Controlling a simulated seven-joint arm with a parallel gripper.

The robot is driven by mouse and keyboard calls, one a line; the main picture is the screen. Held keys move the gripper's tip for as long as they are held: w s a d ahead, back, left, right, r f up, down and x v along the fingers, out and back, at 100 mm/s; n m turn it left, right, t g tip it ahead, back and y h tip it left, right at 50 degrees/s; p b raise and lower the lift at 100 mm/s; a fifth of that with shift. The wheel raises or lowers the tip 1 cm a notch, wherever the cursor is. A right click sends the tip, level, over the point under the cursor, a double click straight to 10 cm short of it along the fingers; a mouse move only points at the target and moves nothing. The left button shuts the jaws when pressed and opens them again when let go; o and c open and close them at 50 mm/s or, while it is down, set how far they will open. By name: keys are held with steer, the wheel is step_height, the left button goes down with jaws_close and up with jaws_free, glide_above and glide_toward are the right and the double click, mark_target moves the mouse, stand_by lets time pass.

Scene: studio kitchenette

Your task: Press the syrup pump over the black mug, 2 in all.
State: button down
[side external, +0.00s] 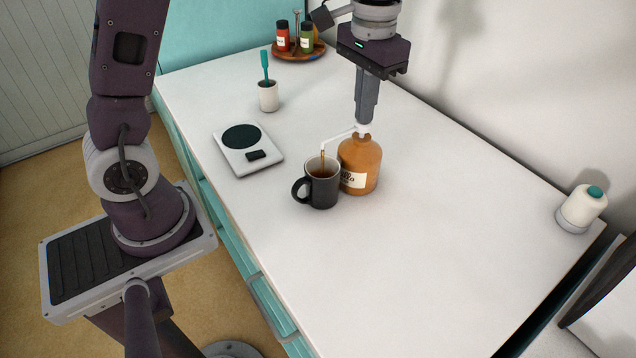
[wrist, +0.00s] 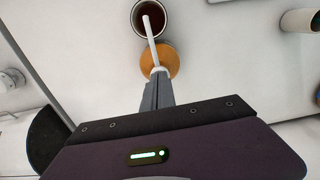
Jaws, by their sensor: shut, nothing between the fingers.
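The amber syrup bottle (side external: 362,160) stands upright on the white counter, with a white pump (side external: 341,138) whose spout reaches left over the black mug (side external: 322,187). A thin brown stream runs from the spout into the mug, and dark liquid shows inside. In the wrist view the mug (wrist: 151,18) is at the top, and the bottle (wrist: 160,58) is below it, partly hidden by my fingers. My gripper (side external: 365,122) is shut and empty, pointing down with its fingertips on top of the pump head. My gripper also shows in the wrist view (wrist: 158,78).
A kitchen scale (side external: 263,166) and a white cup with a teal-handled tool (side external: 268,97) stand to the left. A round wooden tray (side external: 299,56) with jars is at the back. A white container with a teal top (side external: 582,208) is at the right. The front counter is clear.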

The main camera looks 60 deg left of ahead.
steer(key=shift+f, duration=0.2)
steer(key=shift+r, duration=1.4)
steer(key=shift+f, duration=1.35)
steer(key=shift+r, duration=1.35)
